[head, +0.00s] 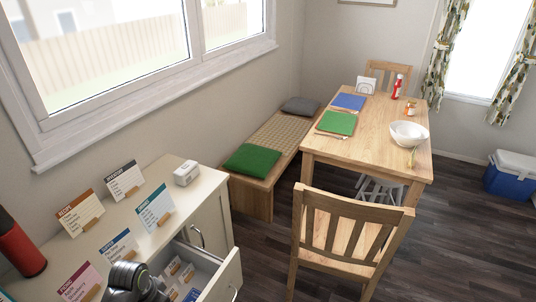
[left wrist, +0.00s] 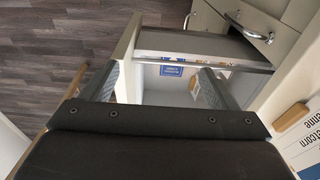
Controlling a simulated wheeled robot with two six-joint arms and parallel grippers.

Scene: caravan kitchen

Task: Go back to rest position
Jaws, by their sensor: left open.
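My left gripper (left wrist: 158,88) shows in the left wrist view with its two grey fingers wide apart and nothing between them. It is over the open drawer (left wrist: 205,42) of the cream cabinet. In the head view a dark grey part of my arm (head: 135,284) is at the bottom edge, beside the same drawer (head: 222,276); the fingers cannot be made out there. Cards with blue and white faces (left wrist: 171,72) lie inside the drawer, below the fingers. My right gripper is in neither view.
Several recipe cards in wooden stands (head: 81,214), a white box (head: 186,173) and a red cylinder (head: 20,246) stand on the cabinet top. A chair (head: 345,235), a dining table (head: 375,145) and a bench (head: 262,152) are beyond. Dark floor lies clear right of the drawer.

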